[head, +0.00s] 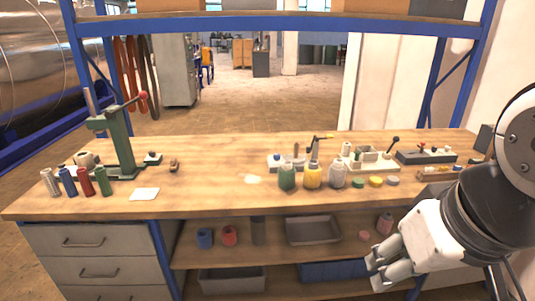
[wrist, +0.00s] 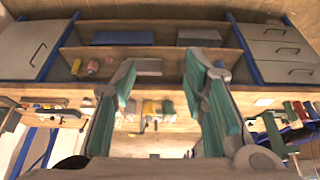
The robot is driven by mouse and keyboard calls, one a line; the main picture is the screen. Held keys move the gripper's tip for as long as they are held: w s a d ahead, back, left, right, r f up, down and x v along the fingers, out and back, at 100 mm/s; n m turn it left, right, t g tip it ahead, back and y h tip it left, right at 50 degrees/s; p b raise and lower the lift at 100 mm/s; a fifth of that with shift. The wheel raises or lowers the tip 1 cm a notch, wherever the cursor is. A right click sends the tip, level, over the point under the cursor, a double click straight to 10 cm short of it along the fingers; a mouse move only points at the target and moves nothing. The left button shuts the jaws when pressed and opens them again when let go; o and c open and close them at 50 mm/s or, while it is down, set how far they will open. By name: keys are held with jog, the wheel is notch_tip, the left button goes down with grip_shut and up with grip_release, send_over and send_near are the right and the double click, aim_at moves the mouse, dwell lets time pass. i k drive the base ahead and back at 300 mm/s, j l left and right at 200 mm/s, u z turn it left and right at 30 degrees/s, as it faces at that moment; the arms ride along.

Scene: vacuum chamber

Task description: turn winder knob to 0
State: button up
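The workbench (head: 230,197) has a green upright machine (head: 120,145) at its left, with a red ball-ended lever (head: 143,95). At the right are a pale low fixture (head: 368,160) with a black-knobbed lever (head: 393,141) and a dark flat device (head: 425,156) with a small red knob. I cannot tell which of these is the winder, and no dial marks are readable. My gripper (head: 374,271) is at the lower right, in front of the bench and below its top. In the wrist view my gripper (wrist: 160,68) is open and empty, its fingers wide apart.
Several bottles (head: 312,177) and small round tins (head: 375,181) stand near the front edge, right of middle. Colored rolls (head: 86,181) stand at the left. Blue posts (head: 88,70) frame the bench. Shelves below hold grey bins (head: 313,231). The left middle of the top is mostly clear.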

aim_at(276, 156)
jog(key=i+l+u, duration=0.1)
jog(key=i, duration=0.4)
jog(key=i+l+u, duration=0.1)
jog(key=i, duration=0.35)
jog(key=i+l+u, duration=0.1)
jog(key=i+l, duration=0.2)
jog(key=i, duration=0.15)
jog(key=i+l+u, duration=0.1)
jog(key=i+l, duration=0.15)
jog(key=i, duration=0.2)
